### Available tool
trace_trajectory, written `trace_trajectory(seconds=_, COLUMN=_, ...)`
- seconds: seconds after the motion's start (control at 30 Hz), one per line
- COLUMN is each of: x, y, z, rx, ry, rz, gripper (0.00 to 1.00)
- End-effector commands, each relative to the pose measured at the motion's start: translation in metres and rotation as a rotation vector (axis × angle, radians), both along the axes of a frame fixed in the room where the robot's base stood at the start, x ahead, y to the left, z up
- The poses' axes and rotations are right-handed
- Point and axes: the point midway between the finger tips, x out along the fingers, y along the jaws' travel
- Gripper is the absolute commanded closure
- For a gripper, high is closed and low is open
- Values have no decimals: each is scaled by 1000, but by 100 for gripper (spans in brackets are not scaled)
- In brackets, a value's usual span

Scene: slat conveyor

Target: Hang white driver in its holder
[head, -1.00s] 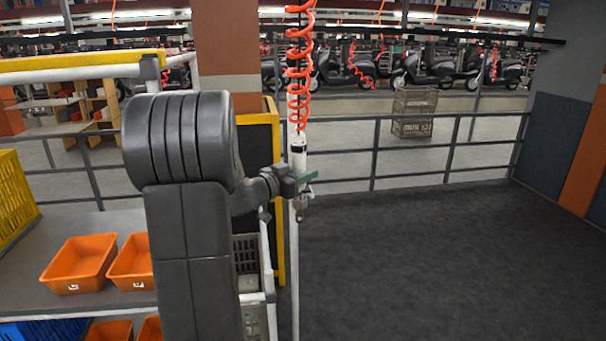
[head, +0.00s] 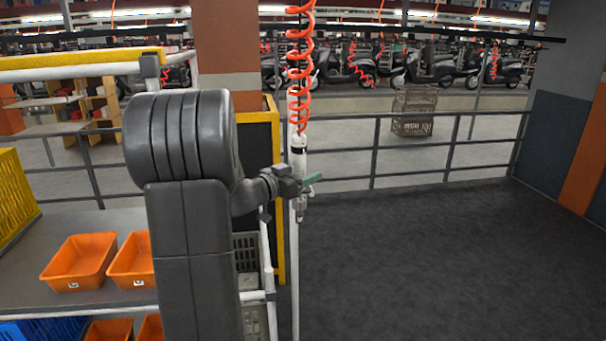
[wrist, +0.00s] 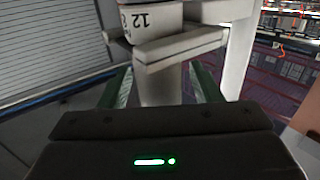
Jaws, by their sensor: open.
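The white driver (head: 299,156) hangs upright at the lower end of an orange coiled hose, in front of a white post (head: 294,280). My gripper (head: 307,185) is at its lower half, with green fingers spread. In the wrist view the two green fingers (wrist: 160,88) stand apart on either side of a pale cylinder (wrist: 158,85), which seems to be the driver's body, with gaps showing. A white block marked 12 (wrist: 152,20) and a pale bar (wrist: 180,46) sit just beyond it. I cannot tell which part is the holder or whether the driver is seated in it.
The orange coiled hose (head: 299,70) runs up from the driver. Orange bins (head: 80,262) stand on a grey shelf at the left. A grey crate (head: 247,255) is behind my arm. A dark railing (head: 410,147) crosses the back. The dark floor (head: 430,260) at right is clear.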

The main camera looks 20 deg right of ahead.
Motion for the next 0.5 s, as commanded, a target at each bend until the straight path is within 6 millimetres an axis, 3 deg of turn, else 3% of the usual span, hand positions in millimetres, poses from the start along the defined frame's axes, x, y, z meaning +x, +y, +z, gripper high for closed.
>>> trace_trajectory(seconds=0.17, x=-4, y=15, z=0, rx=-1, ry=-2, rz=3, gripper=42)
trace_trajectory(seconds=0.5, x=-31, y=86, z=1, rx=-2, ry=-3, rz=5, gripper=42)
